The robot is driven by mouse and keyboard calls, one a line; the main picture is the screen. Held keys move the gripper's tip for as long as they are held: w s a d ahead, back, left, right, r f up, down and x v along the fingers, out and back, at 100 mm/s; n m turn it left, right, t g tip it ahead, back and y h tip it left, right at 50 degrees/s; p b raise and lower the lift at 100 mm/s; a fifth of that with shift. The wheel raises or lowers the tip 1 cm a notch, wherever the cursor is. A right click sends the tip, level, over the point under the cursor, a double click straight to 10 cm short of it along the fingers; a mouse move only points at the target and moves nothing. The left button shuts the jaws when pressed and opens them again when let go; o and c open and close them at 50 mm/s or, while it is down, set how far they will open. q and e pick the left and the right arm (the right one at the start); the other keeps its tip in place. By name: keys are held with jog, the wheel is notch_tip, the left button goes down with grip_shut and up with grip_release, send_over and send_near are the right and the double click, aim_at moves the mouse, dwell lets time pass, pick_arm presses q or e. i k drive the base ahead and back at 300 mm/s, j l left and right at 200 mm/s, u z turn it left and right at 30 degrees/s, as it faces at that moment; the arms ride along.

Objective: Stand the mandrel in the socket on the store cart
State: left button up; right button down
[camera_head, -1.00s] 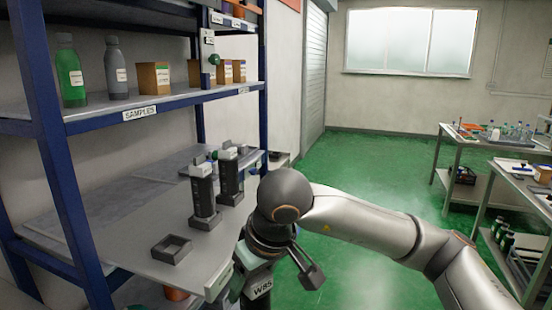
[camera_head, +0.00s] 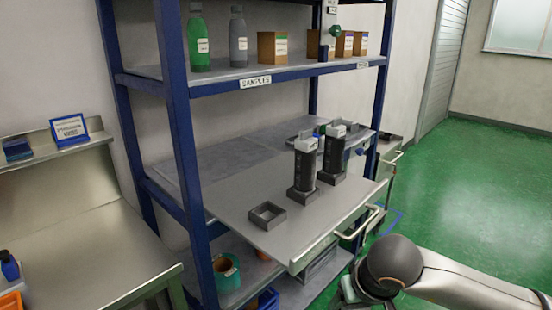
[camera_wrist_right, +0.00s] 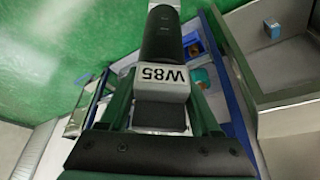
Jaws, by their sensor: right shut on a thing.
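The mandrel (camera_wrist_right: 165,40) is a dark cylinder with a light band marked W85. My right gripper (camera_wrist_right: 160,112) is shut on it, with a finger on each side, in the right wrist view. In the head view my right arm is at the lower right, and the held mandrel is out of frame. An empty square dark socket (camera_head: 267,215) sits on a grey top (camera_head: 240,190) at the shelf's middle level. Two dark upright mandrels, one at the front (camera_head: 305,165) and one behind (camera_head: 333,155), stand in bases right of it. My left gripper is not in view.
A blue-framed rack (camera_head: 180,120) with bottles and boxes on its upper shelf (camera_head: 255,80) surrounds the grey top. A handle (camera_head: 365,222) sticks out at its front edge. A steel bench (camera_head: 80,250) stands at left. Green floor (camera_head: 470,190) is clear at right.

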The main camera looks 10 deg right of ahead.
aim_at(385, 139)
jog(key=i+l+z, duration=0.15)
jog(key=l, duration=0.2)
jog(key=l+z, duration=0.2)
jog(key=l, duration=0.15)
jog(key=i+l+z, duration=1.2)
jog(key=i+z, duration=0.2)
jog(key=i, duration=0.9)
jog(key=i+u, duration=0.3)
jog(key=i, duration=0.8)
jog(key=i+u, duration=0.35)
jog(key=i+l+u, duration=0.2)
jog(key=i+u, duration=0.15)
jog(key=i, duration=0.2)
jog(key=i+l+u, duration=0.1)
jog(key=i+u, duration=0.3)
jog(key=i+l+u, duration=0.15)
jog(key=u, duration=0.25)
jog(key=i+l+u, duration=0.25)
jog(key=u, duration=0.2)
jog(key=i+l+u, duration=0.25)
jog(key=u, duration=0.15)
jog(key=l, duration=0.1)
